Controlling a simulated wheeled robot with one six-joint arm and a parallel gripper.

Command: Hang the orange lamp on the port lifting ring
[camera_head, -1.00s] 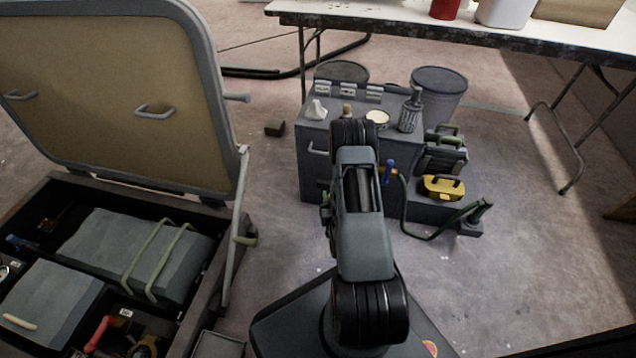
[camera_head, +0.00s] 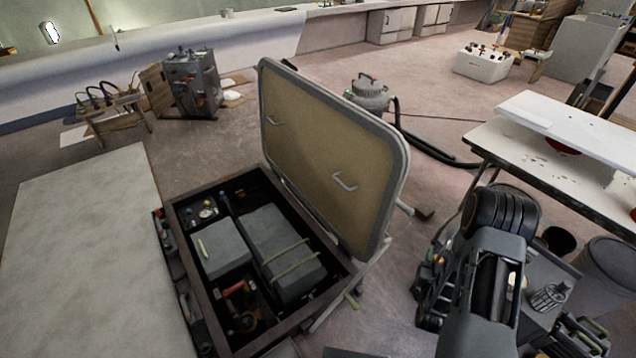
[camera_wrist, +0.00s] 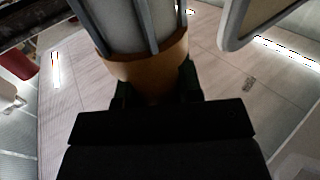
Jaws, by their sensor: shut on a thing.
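In the wrist view, an orange-brown collar with a pale cylinder and grey bars above it is the lamp (camera_wrist: 145,72). My gripper (camera_wrist: 158,92) is shut on it by the collar. The lamp's far end is cut off by the picture's top edge. The open hatch lid (camera_head: 310,150) stands tilted up and carries two small metal loops, a nearer one (camera_head: 345,182) and a farther one (camera_head: 273,120). I cannot tell whether either is the port lifting ring.
An open locker (camera_head: 172,205) with grey boxes and tools lies below the lid. A grey cabinet and bins (camera_head: 610,262) stand beside my arm, near a white-topped table (camera_head: 530,150). A vacuum (camera_head: 368,95) is behind the lid. Floor at the left middle (camera_head: 220,150) is open.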

